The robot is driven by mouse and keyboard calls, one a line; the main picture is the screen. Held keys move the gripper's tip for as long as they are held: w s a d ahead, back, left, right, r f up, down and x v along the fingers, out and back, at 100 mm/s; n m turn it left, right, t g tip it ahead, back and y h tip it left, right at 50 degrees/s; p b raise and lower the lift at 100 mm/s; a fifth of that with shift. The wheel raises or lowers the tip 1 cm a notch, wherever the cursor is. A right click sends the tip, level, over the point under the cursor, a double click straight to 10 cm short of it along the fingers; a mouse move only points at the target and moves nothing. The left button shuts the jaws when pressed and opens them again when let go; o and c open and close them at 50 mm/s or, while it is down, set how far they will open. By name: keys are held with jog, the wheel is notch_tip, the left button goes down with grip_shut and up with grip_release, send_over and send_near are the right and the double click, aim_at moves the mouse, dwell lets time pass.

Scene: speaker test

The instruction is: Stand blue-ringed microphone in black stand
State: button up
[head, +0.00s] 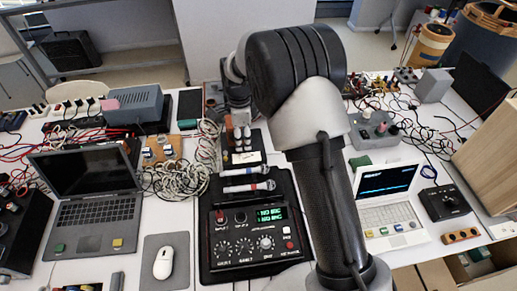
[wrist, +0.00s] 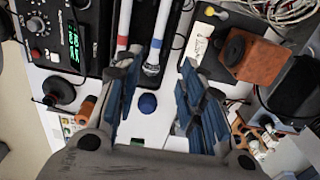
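The blue-ringed microphone (wrist: 158,42) lies with its grey head toward me; it also lies on the black pad in the head view (head: 245,171). A red-ringed microphone (wrist: 122,40) lies beside it, nearer the device with the green display. My gripper (wrist: 157,72) is open and empty, one finger on either side of the blue-ringed microphone's head in the wrist view. The left finger covers the red-ringed one's head. In the head view my arm hides the gripper. A round black piece (wrist: 58,92) stands near the device; I cannot tell whether it is the black stand.
The device with the green display (head: 248,235) sits in front of the microphones. An orange box (wrist: 256,58) and coiled cables lie on the far side. Laptops (head: 95,205) and cables crowd the table.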

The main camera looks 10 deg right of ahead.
jog(key=s+d+r+n+t, duration=0.1)
jog(key=s+d+r+n, duration=0.25)
jog(key=s+r, duration=0.5)
jog(key=s+d+r+n+t, duration=0.1)
jog(key=s+d+r+n, duration=0.3)
jog(key=r, duration=0.7)
jog(key=s+d+n+t+b, duration=0.2)
jog(key=s+n, duration=0.8)
jog(key=s, duration=1)
jog(key=shift+s+d+f+t+b, duration=0.25)
jog(key=shift+s+d+t+b, duration=0.1)
jog(key=shift+d, duration=0.2)
jog(key=shift+n, duration=0.25)
jog(key=shift+o, duration=0.5)
